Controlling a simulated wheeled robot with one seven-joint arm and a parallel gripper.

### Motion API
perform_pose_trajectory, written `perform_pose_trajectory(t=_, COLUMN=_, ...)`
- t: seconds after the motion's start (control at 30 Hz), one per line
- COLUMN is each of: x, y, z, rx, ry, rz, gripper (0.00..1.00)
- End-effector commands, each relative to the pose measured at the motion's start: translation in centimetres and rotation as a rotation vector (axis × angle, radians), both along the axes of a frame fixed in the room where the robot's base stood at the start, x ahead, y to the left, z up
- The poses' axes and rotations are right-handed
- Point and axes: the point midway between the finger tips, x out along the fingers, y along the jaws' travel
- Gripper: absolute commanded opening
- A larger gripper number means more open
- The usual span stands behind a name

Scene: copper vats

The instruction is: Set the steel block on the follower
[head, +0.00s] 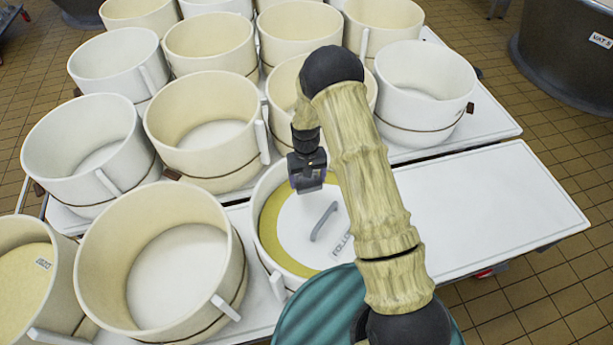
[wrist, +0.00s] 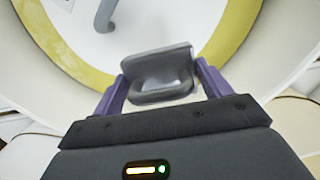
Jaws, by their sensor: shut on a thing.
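The follower (head: 290,221) is a white disc with a grey bar handle (head: 323,221) and a partly hidden label. It lies inside a round white mould (head: 265,192), with a yellow ring showing around it. In the wrist view the follower (wrist: 160,20) and its yellow edge are beyond my fingers. My gripper (head: 307,178) is over the far left part of this mould, shut on the steel block (wrist: 158,90). The block is grey, with a recessed face and a loop-like edge, between the purple fingers. In the head view my gripper and arm largely hide the block.
Several cream and white moulds crowd the tables to the left and behind, including a large cream one (head: 100,250) close by. A bare white tabletop (head: 490,195) lies to the right. A dark vat (head: 570,50) stands at the far right. My arm hides part of the follower's right side.

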Motion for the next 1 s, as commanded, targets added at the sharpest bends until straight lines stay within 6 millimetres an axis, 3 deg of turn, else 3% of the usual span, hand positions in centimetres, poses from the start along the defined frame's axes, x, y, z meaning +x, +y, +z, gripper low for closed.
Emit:
perform_pose_trajectory(t=0.6, x=0.1, y=0.3, z=-4.2, rx=0.001, ry=-0.003, rz=0.004, gripper=0.11)
perform_pose_trajectory(t=1.0, x=0.1, y=0.2, z=-4.9, rx=0.001, ry=-0.003, rz=0.004, gripper=0.11)
